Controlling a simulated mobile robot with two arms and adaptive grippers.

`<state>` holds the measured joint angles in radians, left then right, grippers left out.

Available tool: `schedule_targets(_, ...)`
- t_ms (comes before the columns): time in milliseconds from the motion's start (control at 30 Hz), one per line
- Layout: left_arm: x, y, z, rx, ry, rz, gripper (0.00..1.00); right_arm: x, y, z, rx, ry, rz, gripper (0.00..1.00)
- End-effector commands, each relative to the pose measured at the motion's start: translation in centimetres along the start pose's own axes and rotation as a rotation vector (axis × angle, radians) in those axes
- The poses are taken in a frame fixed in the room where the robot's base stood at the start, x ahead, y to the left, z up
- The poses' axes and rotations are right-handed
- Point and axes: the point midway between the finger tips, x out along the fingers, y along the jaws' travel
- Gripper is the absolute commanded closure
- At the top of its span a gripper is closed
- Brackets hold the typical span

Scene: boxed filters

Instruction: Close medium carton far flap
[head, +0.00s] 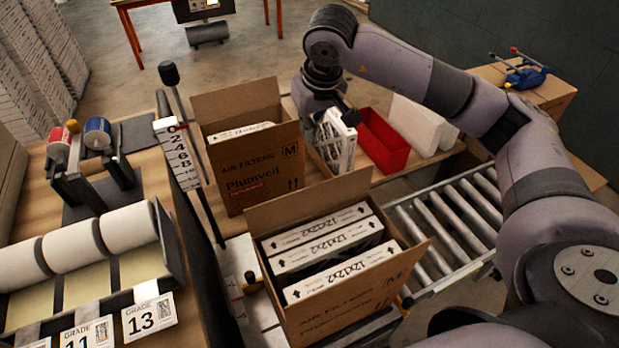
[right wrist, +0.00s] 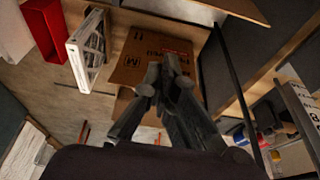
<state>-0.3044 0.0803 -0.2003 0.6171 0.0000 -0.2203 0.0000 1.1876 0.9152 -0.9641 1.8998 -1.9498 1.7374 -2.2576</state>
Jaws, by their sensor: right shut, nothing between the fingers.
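The medium carton (head: 262,178), brown and printed with an M, stands on the bench left of centre. Its far flap (head: 235,102) stands up at the back edge, and a white boxed filter (head: 240,132) shows inside. My right gripper (head: 345,112) is beside the carton's right side, above the bench; its fingers are partly hidden in the head view. In the right wrist view the fingers (right wrist: 170,66) are together and empty, in front of the carton's printed brown wall (right wrist: 130,68). I cannot tell whether they touch it. My left gripper is not in view.
A nearer open carton (head: 345,308) holds several filters. A standing filter (head: 336,142), a red bin (head: 384,140) and white boxes (head: 418,122) stand right of the medium carton. A measuring post (head: 178,155) rises close on its left. Rollers (head: 450,218) lie at right.

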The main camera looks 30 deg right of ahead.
Motion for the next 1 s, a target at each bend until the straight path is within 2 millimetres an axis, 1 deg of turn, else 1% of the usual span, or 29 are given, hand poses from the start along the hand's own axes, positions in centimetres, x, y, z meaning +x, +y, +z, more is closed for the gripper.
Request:
schedule_targets(33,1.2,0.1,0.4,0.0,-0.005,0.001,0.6,1.1,0.0,0.4,0.0,0.0,0.0,1.0)
schedule_targets(100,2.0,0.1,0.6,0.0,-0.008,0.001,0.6,1.9,0.0,0.6,0.0,0.0,0.0,1.0)
schedule_targets(200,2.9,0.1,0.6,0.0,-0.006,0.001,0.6,2.8,0.0,0.9,0.0,0.0,0.0,1.0)
schedule_targets(300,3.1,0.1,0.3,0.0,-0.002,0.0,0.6,3.0,0.0,0.9,0.0,0.0,0.0,1.0)
schedule_targets(433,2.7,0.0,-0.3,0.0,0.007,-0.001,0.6,3.7,0.0,0.9,0.001,-0.003,-0.001,1.0)
schedule_targets(567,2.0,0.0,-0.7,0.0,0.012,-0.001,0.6,5.7,0.0,1.0,0.0,-0.006,0.0,1.0)
schedule_targets(900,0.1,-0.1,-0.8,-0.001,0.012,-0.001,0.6,12.9,-0.1,1.0,0.0,-0.005,-0.001,1.0)
schedule_targets(1000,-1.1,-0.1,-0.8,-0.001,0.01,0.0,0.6,12.0,0.1,2.5,-0.003,-0.002,0.001,1.0)
